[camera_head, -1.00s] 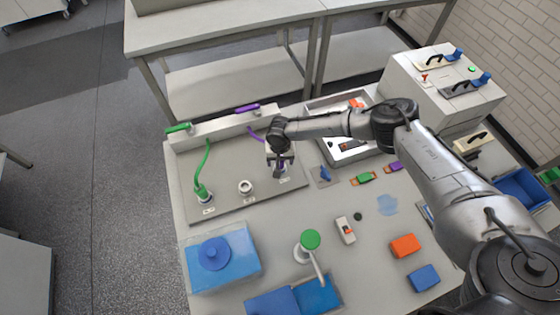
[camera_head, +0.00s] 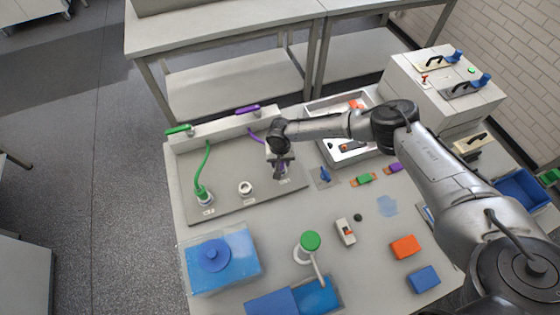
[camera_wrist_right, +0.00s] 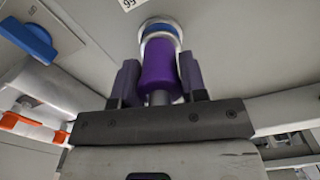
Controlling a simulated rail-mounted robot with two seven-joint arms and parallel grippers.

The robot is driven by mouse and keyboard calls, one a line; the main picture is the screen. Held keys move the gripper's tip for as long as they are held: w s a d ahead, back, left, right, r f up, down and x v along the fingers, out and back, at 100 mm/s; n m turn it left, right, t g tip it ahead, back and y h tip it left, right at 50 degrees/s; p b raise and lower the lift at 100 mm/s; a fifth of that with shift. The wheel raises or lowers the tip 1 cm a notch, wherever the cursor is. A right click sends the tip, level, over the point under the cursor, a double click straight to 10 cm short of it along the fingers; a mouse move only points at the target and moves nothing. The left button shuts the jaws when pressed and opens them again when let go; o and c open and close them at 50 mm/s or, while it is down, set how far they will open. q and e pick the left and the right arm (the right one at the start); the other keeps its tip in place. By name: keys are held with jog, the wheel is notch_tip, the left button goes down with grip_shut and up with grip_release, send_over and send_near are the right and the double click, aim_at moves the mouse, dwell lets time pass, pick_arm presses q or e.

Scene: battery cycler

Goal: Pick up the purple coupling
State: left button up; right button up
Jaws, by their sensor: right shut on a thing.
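The purple coupling (camera_wrist_right: 160,66) shows in the right wrist view, seated at a round metal port with a blue ring (camera_wrist_right: 160,27) on the grey panel. My right gripper (camera_wrist_right: 160,82) has its two dark fingers on either side of the coupling's body and is shut on it. In the head view my right gripper (camera_head: 280,170) points down at the right part of the grey panel (camera_head: 225,190) and mostly hides the coupling. A purple hose (camera_head: 256,136) runs from behind the gripper towards a purple handle (camera_head: 248,110). My left gripper is not in view.
A green coupling (camera_head: 203,195) with a green hose stands at the panel's left. An empty port (camera_head: 246,188) sits between it and my gripper. A blue valve handle (camera_head: 325,175) is close on the right. A metal tray (camera_head: 347,140) lies behind my forearm.

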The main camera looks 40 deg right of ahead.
jog(key=shift+r, duration=0.7)
jog(key=r, duration=0.2)
jog(key=r+p, duration=0.1)
jog(key=shift+s+d+r, duration=0.2)
jog(key=shift+s+d, duration=0.1)
jog(key=shift+s, duration=0.05)
jog(key=s+d+r+p, duration=0.1)
jog(key=s+d+r, duration=0.4)
jog(key=s, duration=0.4)
jog(key=shift+d+r+p, duration=0.2)
jog(key=shift+r+p, duration=0.15)
jog(key=shift+r, duration=0.25)
jog(key=shift+s, duration=0.1)
jog(key=o, duration=0.4)
jog(key=c, duration=0.5)
